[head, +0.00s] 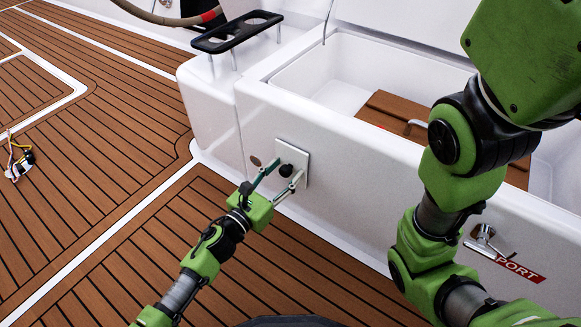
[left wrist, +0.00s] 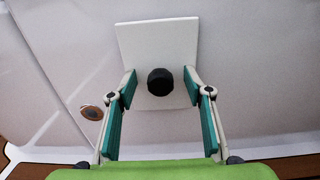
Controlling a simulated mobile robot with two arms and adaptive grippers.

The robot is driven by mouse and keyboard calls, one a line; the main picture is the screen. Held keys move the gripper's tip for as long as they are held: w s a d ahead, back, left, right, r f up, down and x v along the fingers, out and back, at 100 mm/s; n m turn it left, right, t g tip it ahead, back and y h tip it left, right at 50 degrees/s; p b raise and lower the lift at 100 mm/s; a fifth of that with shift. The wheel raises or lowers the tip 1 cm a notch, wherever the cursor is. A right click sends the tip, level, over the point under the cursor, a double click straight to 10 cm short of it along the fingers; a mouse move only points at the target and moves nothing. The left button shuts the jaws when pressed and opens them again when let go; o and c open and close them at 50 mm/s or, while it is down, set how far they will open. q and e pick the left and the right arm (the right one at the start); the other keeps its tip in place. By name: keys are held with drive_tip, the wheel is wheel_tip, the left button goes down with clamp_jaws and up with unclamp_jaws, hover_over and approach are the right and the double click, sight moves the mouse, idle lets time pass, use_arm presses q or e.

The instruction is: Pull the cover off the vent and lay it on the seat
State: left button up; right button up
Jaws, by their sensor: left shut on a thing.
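The cover is a pale square plate (head: 304,165) with a black knob on the white side wall of the bench; the plate (left wrist: 158,37) and knob (left wrist: 160,82) also show in the left wrist view. My left gripper (head: 277,179) is at the plate, its two fingers (left wrist: 160,88) on either side of the knob and closed on the cover. The exact contact is hard to see. The vent is hidden behind the plate. The white bench (head: 262,97) rises above the wall, with a recess holding brown slatted wood (head: 400,108).
A black holder on posts (head: 237,31) stands on the bench's left end. A small round fitting (head: 255,161) sits left of the plate. A metal latch (head: 484,240) and a red PORT label (head: 521,270) are at right. Colored wires (head: 18,161) lie on the open teak deck.

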use_arm(q)
drive_tip(key=o, duration=0.3)
drive_tip(key=shift+w+d+r, duration=0.1)
drive_tip(key=shift+w+r, duration=0.15)
drive_tip(key=shift+r, duration=0.1)
clamp_jaws()
drive_tip(key=shift+s, duration=0.3)
drive_tip(key=shift+s, duration=0.15)
drive_tip(key=shift+f+v, duration=0.1)
drive_tip(key=shift+v, duration=0.65)
drive_tip(key=shift+f+v, duration=0.15)
drive_tip(key=shift+v, duration=0.6)
drive_tip(key=shift+p+v, duration=0.35)
drive_tip(key=shift+v, duration=0.65)
drive_tip(key=shift+s+a, duration=0.1)
drive_tip(key=shift+a, duration=0.2)
approach(283, 173)
drive_tip(key=shift+v, duration=1.95)
